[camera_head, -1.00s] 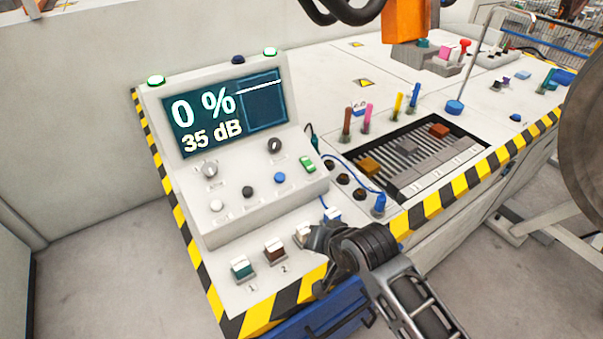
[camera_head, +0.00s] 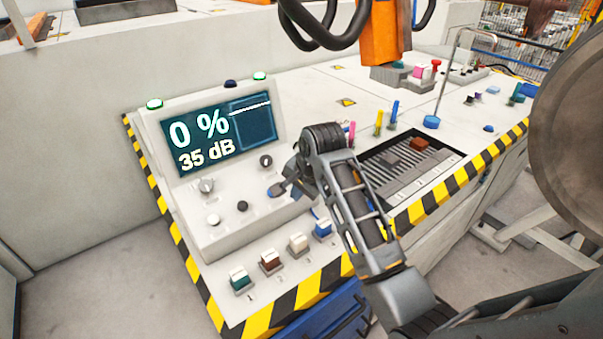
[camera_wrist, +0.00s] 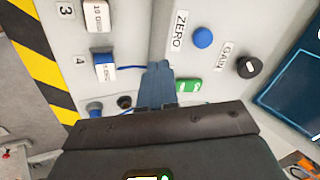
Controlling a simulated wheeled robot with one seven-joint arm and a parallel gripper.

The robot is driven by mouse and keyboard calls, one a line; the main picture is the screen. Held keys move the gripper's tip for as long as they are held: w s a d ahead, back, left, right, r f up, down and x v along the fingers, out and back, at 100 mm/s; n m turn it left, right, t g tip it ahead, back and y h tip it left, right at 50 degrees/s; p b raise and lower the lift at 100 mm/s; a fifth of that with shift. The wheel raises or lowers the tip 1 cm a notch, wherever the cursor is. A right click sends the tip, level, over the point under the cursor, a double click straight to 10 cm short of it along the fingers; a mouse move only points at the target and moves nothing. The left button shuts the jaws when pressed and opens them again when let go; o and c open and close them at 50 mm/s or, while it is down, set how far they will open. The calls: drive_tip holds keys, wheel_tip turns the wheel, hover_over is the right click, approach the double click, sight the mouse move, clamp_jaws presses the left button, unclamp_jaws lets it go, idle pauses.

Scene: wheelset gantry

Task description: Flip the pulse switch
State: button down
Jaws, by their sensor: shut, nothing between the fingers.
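The likely pulse switch, a small green rocker (camera_wrist: 188,86), is partly visible in the wrist view, just right of my fingers on the instrument's sloped panel. Its label is not readable. In the head view my gripper and wrist hide it. My gripper (camera_head: 279,189) is shut and empty, its fingers pointing at the panel's right part. In the wrist view the shut fingertips (camera_wrist: 158,68) sit left of the green switch, over a blue cable. I cannot tell if they touch anything.
The blue ZERO button (camera_wrist: 202,37) and the black GAIN knob (camera_wrist: 248,67) are close by. The display (camera_head: 215,133) reads 0 % and 35 dB. Numbered blocks (camera_head: 270,261) line the front. A slotted tray (camera_head: 425,165) lies right. An orange hanging machine (camera_head: 385,35) is at the back.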

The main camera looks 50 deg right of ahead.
drive_tip(key=w+d+r+m+g, duration=0.2)
drive_tip(key=d+r, duration=0.5)
drive_tip(key=r, duration=0.4)
drive_tip(key=shift+d+r+m+y, duration=0.25)
drive_tip(key=shift+m+y, duration=0.15)
drive_tip(key=shift+m, duration=0.4)
drive_tip(key=shift+s+a, duration=0.1)
